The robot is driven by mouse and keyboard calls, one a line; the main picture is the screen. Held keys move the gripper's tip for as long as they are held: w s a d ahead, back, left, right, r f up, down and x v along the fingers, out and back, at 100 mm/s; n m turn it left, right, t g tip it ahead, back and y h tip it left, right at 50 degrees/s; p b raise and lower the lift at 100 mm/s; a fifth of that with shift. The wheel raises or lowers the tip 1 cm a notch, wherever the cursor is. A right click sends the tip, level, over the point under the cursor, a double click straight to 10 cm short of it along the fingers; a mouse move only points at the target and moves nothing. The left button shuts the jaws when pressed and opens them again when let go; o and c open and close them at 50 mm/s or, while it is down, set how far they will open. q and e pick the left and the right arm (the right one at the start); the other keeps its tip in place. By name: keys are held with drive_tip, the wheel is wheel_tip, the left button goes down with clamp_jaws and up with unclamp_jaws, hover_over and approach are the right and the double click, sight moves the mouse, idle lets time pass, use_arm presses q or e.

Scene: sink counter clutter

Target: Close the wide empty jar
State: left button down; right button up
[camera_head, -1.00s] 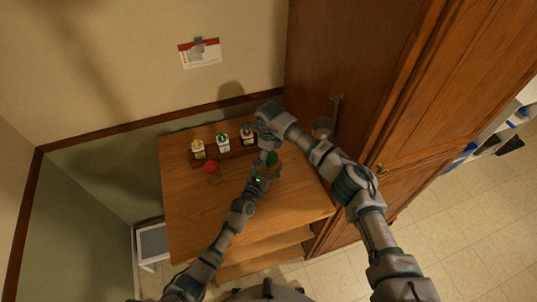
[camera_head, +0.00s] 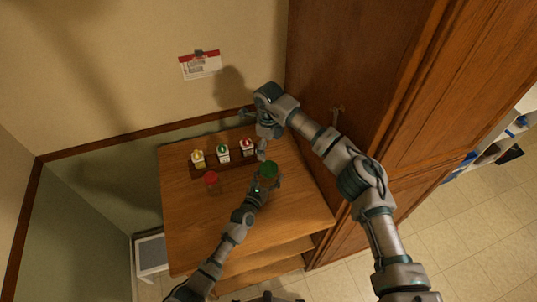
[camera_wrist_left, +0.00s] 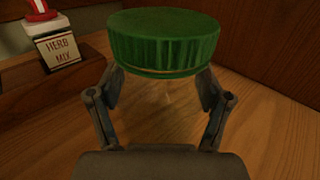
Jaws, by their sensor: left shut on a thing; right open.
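A wide green lid (camera_head: 268,169) sits over my left gripper, close in the left wrist view (camera_wrist_left: 165,42). Below it, between the fingers, the clear jar is barely visible; the lid looks level on top of it. My left gripper (camera_head: 264,184) is shut on the jar, with one finger on each side just under the lid (camera_wrist_left: 160,95). My right gripper (camera_head: 262,153) is open, just behind the lid in the head view, and appears apart from it. Whether the lid is fully seated cannot be told.
A wooden rack (camera_head: 232,158) holds yellow-, green- and red-topped bottles at the back of the wooden counter (camera_head: 200,230). A red-lidded jar (camera_head: 211,180) stands left of my left gripper. A tall wooden cabinet (camera_head: 320,70) bounds the right. The front counter is clear.

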drive_tip(key=shift+r, duration=0.5)
use_arm(q)
unclamp_jaws()
drive_tip(key=v, duration=1.2)
drive_tip(key=shift+f, duration=0.15)
use_arm(e)
drive_tip(key=shift+s, duration=0.1)
